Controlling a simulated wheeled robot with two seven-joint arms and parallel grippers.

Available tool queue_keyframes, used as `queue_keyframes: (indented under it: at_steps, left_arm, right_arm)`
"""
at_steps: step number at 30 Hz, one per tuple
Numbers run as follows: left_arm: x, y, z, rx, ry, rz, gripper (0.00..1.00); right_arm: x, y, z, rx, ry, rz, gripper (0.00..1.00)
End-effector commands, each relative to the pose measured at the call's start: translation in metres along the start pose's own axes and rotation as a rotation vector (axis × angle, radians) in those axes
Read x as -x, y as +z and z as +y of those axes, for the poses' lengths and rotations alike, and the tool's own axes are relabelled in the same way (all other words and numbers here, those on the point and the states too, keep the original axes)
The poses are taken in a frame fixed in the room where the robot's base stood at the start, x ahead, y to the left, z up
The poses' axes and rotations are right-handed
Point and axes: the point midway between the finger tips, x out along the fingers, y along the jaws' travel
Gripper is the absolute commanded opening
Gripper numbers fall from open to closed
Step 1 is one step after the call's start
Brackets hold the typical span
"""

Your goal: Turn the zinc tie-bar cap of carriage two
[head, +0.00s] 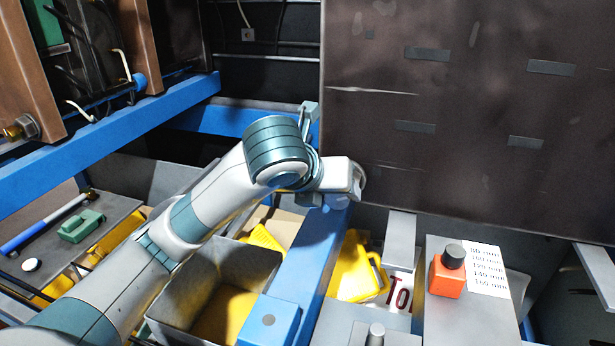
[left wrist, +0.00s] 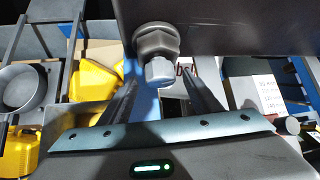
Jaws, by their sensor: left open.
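In the left wrist view, a pale grey zinc-coloured cap (left wrist: 160,72) sits on the end of a darker grey hex nut (left wrist: 157,42). The nut stands out from the edge of a dark plate. My left gripper (left wrist: 161,88) is open, with one finger to the left of the cap and one to its right. I cannot tell whether either finger touches the cap. In the head view my left arm reaches to the near edge of the large dark panel (head: 450,120), and the cap is hidden there.
A brass cap with a nut (head: 20,128) is on the brown carriage at the left. Blue beams (head: 110,120) cross the frame. Below are a grey bin (head: 262,262), a yellow jerry can (head: 355,270), and a red bottle (head: 447,278) beside a size list (head: 487,268).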

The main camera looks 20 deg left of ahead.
Motion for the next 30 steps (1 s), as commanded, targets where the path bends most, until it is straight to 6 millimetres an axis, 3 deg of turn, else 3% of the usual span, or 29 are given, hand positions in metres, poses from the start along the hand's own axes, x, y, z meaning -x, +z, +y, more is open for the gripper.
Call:
queue_keyframes:
  at_steps: [30]
  left_arm:
    - [0.124, -0.001, 0.001, -0.003, 0.002, -0.004, 0.57]
  right_arm:
    - [-0.017, 0.001, -0.004, -0.001, -0.004, 0.001, 0.0]
